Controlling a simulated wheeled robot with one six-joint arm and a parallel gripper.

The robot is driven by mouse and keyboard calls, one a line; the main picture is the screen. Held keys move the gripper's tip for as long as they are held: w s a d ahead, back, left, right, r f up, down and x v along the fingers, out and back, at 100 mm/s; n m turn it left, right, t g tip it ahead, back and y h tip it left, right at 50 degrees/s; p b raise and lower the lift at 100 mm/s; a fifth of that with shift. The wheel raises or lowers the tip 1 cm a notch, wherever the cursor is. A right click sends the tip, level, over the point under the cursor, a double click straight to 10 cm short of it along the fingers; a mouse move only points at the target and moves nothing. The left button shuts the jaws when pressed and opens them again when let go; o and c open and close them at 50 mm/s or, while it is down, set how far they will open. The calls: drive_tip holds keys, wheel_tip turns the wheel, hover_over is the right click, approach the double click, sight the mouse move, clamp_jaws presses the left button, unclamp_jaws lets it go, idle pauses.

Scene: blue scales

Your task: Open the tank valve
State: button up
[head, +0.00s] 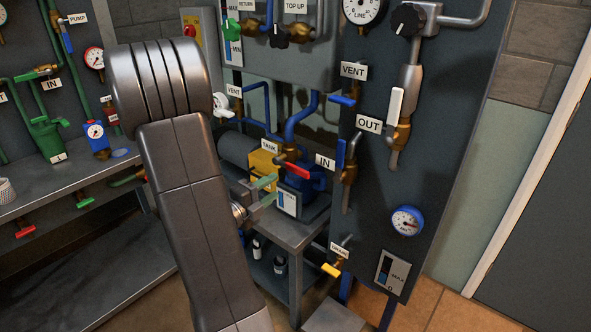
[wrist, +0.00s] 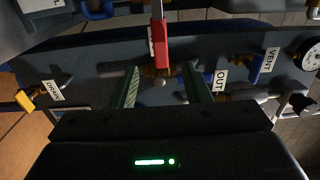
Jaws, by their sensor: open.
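The tank valve has a red lever (head: 297,170) on a brass body, below the TANK label (head: 269,146), beside a yellow block. The lever slants down to the right in the head view. My gripper (head: 271,190) is open, with green-faced fingers just left of and below the lever. In the wrist view the red lever (wrist: 161,48) lies lengthwise in line with the gap between the fingertips (wrist: 161,72). No finger is seen to touch it; the depth between them is hard to tell. My arm hides part of the tank area in the head view.
A blue IN lever (head: 340,154) and a white OUT lever (head: 395,104) are on the panel to the right. A yellow drain lever (head: 331,270) is lower down. A grey side table (head: 285,232) stands under the valve. Left is a workbench (head: 75,190) with other valves.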

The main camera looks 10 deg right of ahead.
sight(296, 172)
drive_tip(key=p+x, duration=0.1)
drive_tip(key=x, duration=1)
drive_tip(key=shift+w+d, duration=0.1)
drive_tip(key=shift+w, duration=0.05)
clamp_jaws()
